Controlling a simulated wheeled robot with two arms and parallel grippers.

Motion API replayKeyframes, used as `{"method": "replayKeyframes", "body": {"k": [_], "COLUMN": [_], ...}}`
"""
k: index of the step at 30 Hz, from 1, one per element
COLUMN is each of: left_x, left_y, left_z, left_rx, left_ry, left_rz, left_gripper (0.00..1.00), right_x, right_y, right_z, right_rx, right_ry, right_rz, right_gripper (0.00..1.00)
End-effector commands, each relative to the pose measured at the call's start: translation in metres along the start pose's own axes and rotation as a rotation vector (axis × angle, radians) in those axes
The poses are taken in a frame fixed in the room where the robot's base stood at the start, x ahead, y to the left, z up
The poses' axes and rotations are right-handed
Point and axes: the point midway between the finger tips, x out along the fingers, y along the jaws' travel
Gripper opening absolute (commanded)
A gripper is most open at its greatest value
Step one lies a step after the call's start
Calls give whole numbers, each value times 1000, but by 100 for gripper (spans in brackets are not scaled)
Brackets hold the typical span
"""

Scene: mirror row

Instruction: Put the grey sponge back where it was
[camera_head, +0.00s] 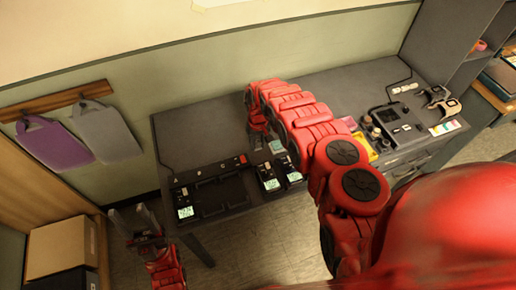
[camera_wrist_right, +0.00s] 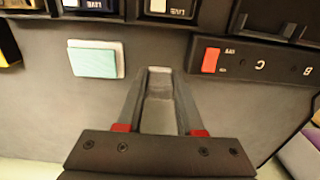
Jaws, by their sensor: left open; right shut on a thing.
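My right gripper (camera_wrist_right: 159,80) is shut on the grey sponge (camera_wrist_right: 160,88), a small pale grey block between its fingertips in the right wrist view. It is low over the dark tabletop; I cannot tell whether the sponge touches it. In the head view, my right gripper (camera_head: 260,138) is at the middle of the table, and the sponge there is hidden or too small to make out. A teal-topped block with a pale edge (camera_wrist_right: 93,62) lies beside the gripper; it also shows in the head view (camera_head: 277,146). My left gripper (camera_head: 136,218) is open and empty, left of the table.
A black lettered rack (camera_head: 215,190) with a red switch (camera_wrist_right: 211,60) lies close to the right gripper. Devices marked LIVE (camera_head: 270,184) stand near the table's front edge. A grey console (camera_head: 400,120) sits at right. Bare tabletop (camera_head: 195,135) lies left of the right gripper.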

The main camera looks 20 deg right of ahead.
Motion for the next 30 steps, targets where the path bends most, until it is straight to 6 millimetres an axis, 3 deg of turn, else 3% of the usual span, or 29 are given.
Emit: {"method": "replayKeyframes", "body": {"k": [8, 14, 27, 28, 30], "left_x": [4, -11, -15, -14, -13], "left_y": [0, 0, 1, 1, 1], "left_z": [-1, 2, 3, 2, 2], "left_rx": [0, 0, 0, 0, 0], "left_ry": [0, 0, 0, 0, 0], "left_rz": [0, 0, 0, 0, 0], "left_gripper": [50, 50, 50, 50, 50], "right_x": [14, 38, 42, 41, 40], "right_y": [1, 1, 2, 2, 2], "right_z": [1, 1, 1, 1, 1], "right_rx": [2, 1, 1, 1, 1], "right_ry": [3, 2, 1, 1, 1], "right_rz": [3, 2, 3, 3, 3], "right_gripper": [0, 0, 0, 40, 52]}}
